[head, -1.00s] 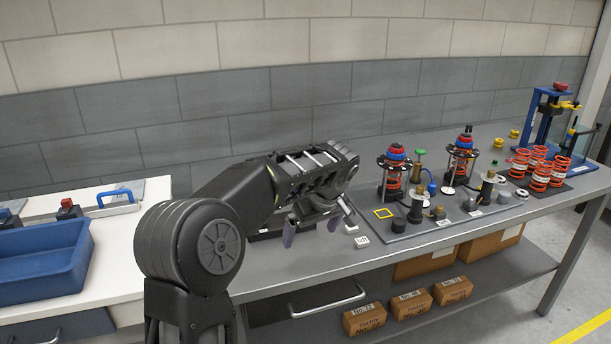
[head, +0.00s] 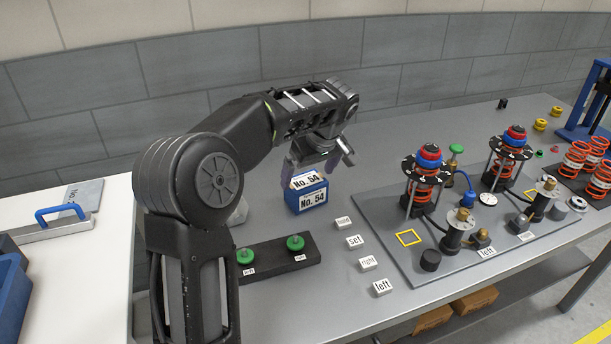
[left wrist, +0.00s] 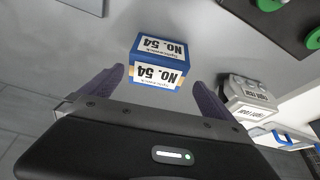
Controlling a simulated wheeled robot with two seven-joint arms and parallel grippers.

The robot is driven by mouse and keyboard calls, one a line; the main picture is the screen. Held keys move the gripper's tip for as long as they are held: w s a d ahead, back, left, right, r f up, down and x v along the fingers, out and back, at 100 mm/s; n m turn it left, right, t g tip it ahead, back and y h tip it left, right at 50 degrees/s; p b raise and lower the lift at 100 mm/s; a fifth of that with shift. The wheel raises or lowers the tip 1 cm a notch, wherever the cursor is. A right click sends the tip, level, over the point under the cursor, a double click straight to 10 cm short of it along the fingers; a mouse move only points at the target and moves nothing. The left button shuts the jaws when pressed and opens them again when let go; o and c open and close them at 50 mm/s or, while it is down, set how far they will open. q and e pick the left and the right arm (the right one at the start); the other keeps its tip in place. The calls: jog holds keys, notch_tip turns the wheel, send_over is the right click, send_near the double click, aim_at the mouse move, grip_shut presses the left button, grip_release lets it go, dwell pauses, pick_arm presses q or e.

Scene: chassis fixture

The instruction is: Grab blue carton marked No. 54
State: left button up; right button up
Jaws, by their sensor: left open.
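The blue carton (head: 307,193) marked No. 54 stands on the grey bench, with white labels on its top and front. It also shows in the left wrist view (left wrist: 160,60), where its labels appear upside down. My left gripper (head: 318,163) is open and empty, just above and behind the carton in the head view. In the left wrist view, the two fingers (left wrist: 158,88) are spread wide, with the carton ahead between and just beyond their tips. My right gripper is in neither view.
A grey labelled object (left wrist: 248,94) stands beside the carton. A black block with green knobs (head: 275,257) lies in front. Small label tiles (head: 367,263) and a grey plate with spring assemblies (head: 400,262) are to the right. A white table (head: 90,270) is at left.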

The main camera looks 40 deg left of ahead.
aim_at(305, 180)
pick_arm(q)
jog(key=shift+w+a, duration=0.25)
jog(key=shift+w, duration=0.15)
jog(key=shift+s+r, duration=0.1)
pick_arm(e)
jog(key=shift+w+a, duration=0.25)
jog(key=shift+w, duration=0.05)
pick_arm(q)
jog(key=shift+x, duration=1.35)
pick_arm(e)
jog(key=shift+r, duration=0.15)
pick_arm(q)
jog(key=shift+f+p, duration=0.35)
jog(key=p+x, duration=0.1)
jog(key=x, duration=0.3)
jog(key=shift+f, duration=0.25)
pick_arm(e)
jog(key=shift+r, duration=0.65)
